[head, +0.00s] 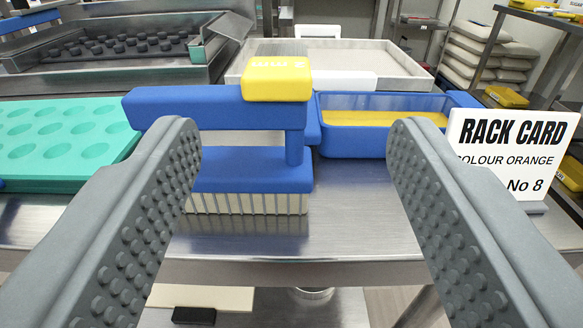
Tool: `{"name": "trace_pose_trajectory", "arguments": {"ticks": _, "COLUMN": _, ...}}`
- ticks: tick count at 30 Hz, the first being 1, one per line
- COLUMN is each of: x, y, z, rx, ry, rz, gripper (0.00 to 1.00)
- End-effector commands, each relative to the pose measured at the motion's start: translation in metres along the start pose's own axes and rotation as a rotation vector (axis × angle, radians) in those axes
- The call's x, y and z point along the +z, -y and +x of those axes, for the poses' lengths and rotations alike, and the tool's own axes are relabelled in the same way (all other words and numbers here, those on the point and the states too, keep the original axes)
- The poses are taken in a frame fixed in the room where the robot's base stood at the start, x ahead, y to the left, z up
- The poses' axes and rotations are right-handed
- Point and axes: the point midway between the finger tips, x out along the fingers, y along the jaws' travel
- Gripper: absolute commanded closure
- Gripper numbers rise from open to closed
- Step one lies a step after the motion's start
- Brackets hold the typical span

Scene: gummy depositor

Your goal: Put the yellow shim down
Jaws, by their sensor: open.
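A yellow block with pale marking (276,80), which looks like the shim, sits on the right end of the upper bar of a blue tool (215,112). The tool stands on the steel table (350,215), with a row of cream tines at its bottom. My gripper (295,150) is open and empty, its two studded grey fingers spread wide. In the picture the tool and the yellow block lie between the fingers, beyond them; the left finger overlaps the tool's left part. I see no contact with the yellow block.
A blue tray with yellow inside (350,140) stands behind right. A rack card reading "COLOUR ORANGE No 8" (510,150) stands at right. A green dimpled mould (65,140) lies at left. The steel in front of the tray is bare, ending at the front edge.

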Motion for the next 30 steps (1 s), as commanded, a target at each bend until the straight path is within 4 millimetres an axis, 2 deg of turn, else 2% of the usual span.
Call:
{"name": "trace_pose_trajectory", "arguments": {"ticks": 6, "x": 0.0, "y": 0.0, "z": -0.018, "rx": 0.0, "ry": 0.0, "rz": 0.0, "gripper": 0.42}}
{"name": "trace_pose_trajectory", "arguments": {"ticks": 20, "x": -0.005, "y": 0.0, "z": -0.026, "rx": 0.0, "ry": -0.002, "rz": 0.0, "gripper": 0.42}}
{"name": "trace_pose_trajectory", "arguments": {"ticks": 23, "x": -0.017, "y": 0.0, "z": -0.04, "rx": 0.0, "ry": -0.002, "rz": 0.0, "gripper": 0.42}}
{"name": "trace_pose_trajectory", "arguments": {"ticks": 30, "x": -0.059, "y": 0.0, "z": -0.099, "rx": 0.0, "ry": 0.007, "rz": 0.0, "gripper": 0.42}}
